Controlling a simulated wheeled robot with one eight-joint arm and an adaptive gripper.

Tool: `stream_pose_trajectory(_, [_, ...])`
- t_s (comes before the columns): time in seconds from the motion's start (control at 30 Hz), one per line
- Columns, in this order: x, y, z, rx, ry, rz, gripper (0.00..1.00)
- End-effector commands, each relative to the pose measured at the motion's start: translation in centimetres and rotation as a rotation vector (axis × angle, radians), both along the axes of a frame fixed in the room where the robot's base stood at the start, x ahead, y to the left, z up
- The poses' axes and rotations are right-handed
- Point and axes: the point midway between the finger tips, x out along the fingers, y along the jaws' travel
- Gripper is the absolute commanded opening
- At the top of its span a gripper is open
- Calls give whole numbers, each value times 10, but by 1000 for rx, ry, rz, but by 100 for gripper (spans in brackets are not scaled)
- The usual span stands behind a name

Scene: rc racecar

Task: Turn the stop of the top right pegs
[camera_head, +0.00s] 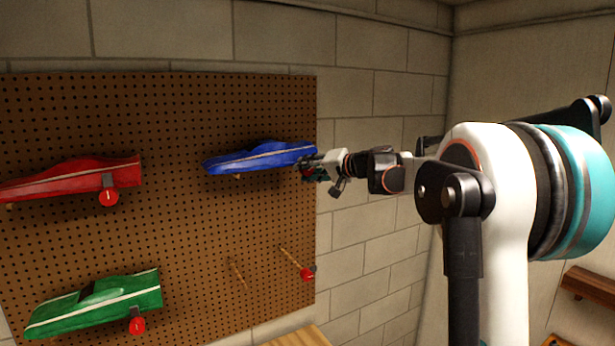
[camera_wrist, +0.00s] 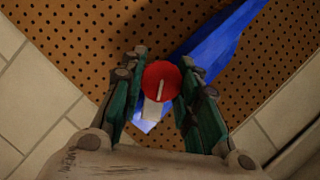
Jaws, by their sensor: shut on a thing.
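The blue car (camera_head: 262,156) rests on the top right pegs of the pegboard (camera_head: 205,110). My gripper (camera_head: 312,168) is at the car's right end in the head view and hides the stop there. In the wrist view, the red round stop (camera_wrist: 162,80) with a white line sits between the two green-padded fingers of my gripper (camera_wrist: 160,92). The fingers are shut on the stop, one on each side. The white line stands nearly upright, leaning slightly right. The blue car (camera_wrist: 222,50) runs behind the stop toward the upper right.
A red car (camera_head: 70,178) with a red stop (camera_head: 109,197) hangs at the left. A green car (camera_head: 95,305) with a red stop (camera_head: 137,325) hangs below it. Bare pegs with a red stop (camera_head: 307,274) stick out at the lower right. A block wall (camera_head: 380,245) lies right of the board.

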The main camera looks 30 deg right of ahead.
Motion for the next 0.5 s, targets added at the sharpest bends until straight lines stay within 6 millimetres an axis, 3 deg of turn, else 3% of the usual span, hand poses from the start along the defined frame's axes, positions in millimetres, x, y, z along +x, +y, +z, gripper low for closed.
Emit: stream_pose_trajectory(0.5, [0, -1, -4, 441, 15, -1, 5])
